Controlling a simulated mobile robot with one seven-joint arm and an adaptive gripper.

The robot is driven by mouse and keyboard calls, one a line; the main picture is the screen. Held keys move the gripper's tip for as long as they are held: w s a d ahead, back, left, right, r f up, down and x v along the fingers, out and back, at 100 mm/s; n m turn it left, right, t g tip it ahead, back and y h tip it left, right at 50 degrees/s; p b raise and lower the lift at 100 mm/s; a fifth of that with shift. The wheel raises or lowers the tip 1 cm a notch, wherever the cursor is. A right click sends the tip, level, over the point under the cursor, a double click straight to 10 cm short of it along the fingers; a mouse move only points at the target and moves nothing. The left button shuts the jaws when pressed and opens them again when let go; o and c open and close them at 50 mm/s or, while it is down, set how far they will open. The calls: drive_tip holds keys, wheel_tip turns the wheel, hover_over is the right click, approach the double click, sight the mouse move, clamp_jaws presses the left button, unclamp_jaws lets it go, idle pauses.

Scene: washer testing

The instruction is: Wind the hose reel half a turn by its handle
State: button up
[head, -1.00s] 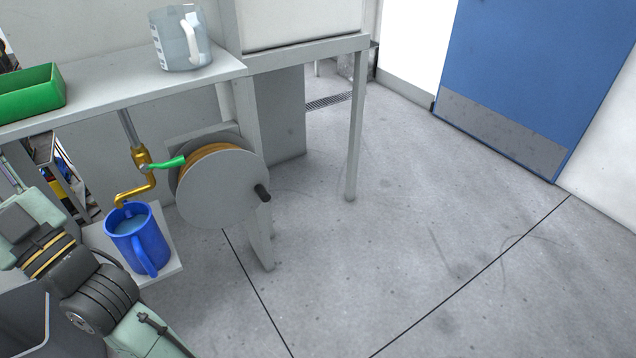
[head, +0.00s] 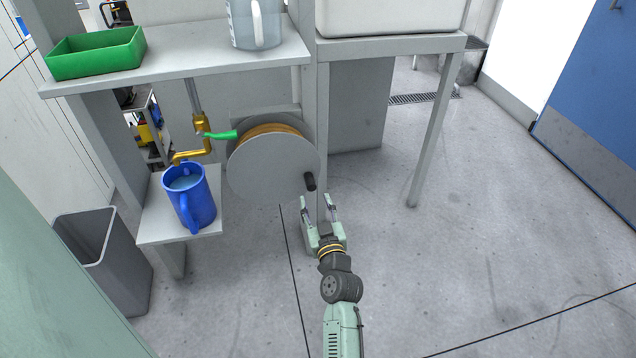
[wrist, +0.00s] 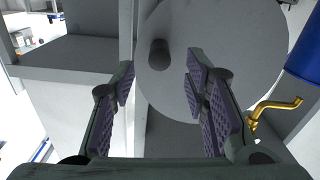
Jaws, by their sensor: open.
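The hose reel (head: 262,172) is a grey disc with an orange-brown hose wound behind it, mounted below the bench. Its black handle (head: 310,181) sticks out near the disc's lower right edge. In the wrist view the reel disc (wrist: 225,35) fills the upper middle, and the handle (wrist: 159,54) shows ahead, between the lines of the two fingers. My gripper (head: 319,203) is open and empty, just below and in front of the handle. In the wrist view my gripper (wrist: 160,88) has its fingers spread wide, and no contact with the handle shows.
A brass tap (head: 200,130) with a green lever is left of the reel. A blue jug (head: 190,200) of water stands on a low shelf (head: 152,222). A green tray (head: 95,55) and clear jug (head: 256,25) are on the bench. The floor at right is clear.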

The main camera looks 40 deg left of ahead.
sight(312, 190)
drive_tip(key=p+x, duration=0.1)
drive_tip(key=x, duration=0.6)
drive_tip(key=shift+w+a, duration=0.2)
drive_tip(key=shift+a, duration=0.05)
drive_tip(key=shift+c, duration=0.2)
clamp_jaws()
idle(0.4)
